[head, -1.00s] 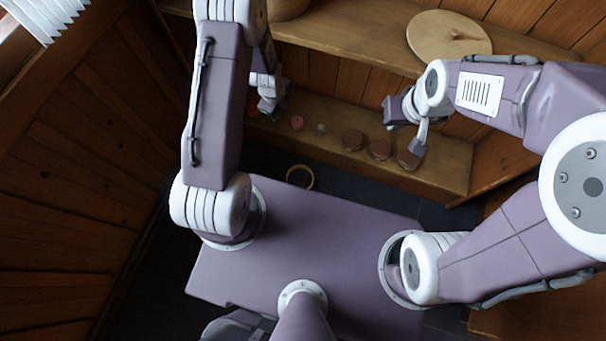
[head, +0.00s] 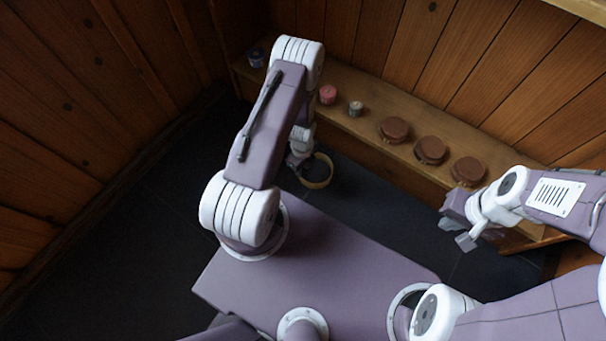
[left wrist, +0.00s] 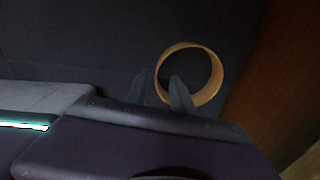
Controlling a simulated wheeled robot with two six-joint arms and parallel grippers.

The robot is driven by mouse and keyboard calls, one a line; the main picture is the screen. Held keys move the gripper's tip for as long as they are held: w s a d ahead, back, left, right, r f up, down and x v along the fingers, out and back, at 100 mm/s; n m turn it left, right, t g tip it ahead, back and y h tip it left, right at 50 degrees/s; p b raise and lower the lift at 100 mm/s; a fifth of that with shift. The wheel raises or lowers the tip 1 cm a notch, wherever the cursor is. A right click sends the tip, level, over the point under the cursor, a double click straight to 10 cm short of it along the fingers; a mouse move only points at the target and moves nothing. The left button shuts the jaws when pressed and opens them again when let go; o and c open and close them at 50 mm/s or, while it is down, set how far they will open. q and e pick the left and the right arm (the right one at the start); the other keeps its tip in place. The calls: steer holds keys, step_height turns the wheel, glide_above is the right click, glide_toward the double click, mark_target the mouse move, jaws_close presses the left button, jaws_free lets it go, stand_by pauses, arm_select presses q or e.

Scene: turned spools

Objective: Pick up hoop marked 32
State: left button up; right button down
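A pale wooden hoop (head: 329,180) lies on the dark floor in front of the low shelf; no number is readable on it. My left gripper (head: 297,166) is beside the hoop's left side in the head view, partly hidden by its own arm. In the left wrist view the two fingers of the left gripper (left wrist: 158,86) stand apart, with the near left rim of the hoop (left wrist: 219,75) showing between them. I cannot tell their height above it. My right gripper (head: 457,232) is open and empty, well to the right, near the shelf's right end.
The low wooden shelf (head: 375,118) holds a pink spool (head: 327,94), a grey-green spool (head: 355,108) and three brown round lidded things (head: 430,150). A dark blue spool (head: 257,57) stands at its left end. Wooden walls enclose the left and back; floor (head: 130,240) at left is clear.

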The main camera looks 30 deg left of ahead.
mark_target(303, 182)
stand_by(0.3)
arm_select(q)
step_height(303, 182, down, 9)
steer(key=b, duration=0.7)
steer(key=shift+f, duration=0.1)
jaws_close()
stand_by(1.1)
